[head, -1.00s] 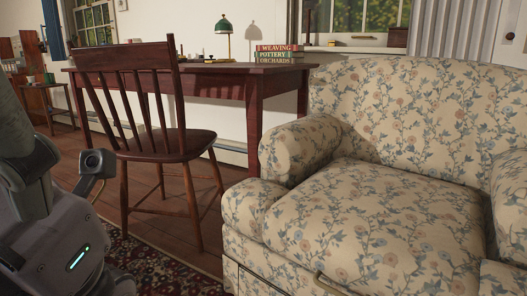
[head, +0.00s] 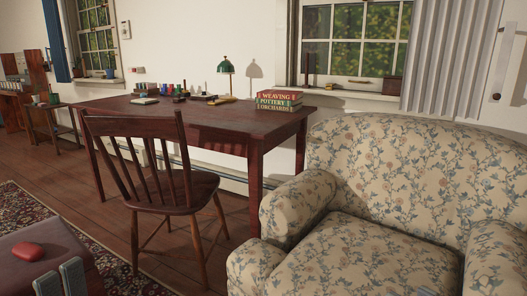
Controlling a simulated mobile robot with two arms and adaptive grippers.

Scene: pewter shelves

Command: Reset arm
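Two grey upright pads at the bottom left edge of the head view look like the fingertips of my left gripper (head: 82,278). Their lower parts are cut off by the frame, and I cannot tell how far apart they are. Nothing shows held between their visible tips. Behind and left of them, a red rounded object (head: 27,251) lies on a dark, flat surface (head: 30,278), apart from the tips. My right gripper is not in view.
A dark wooden chair (head: 176,193) stands before a wooden desk (head: 217,118). The desk holds books (head: 279,101), a green lamp (head: 226,68) and several small items. A floral armchair (head: 392,178) fills the right. Wooden floor (head: 60,165) is open at left.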

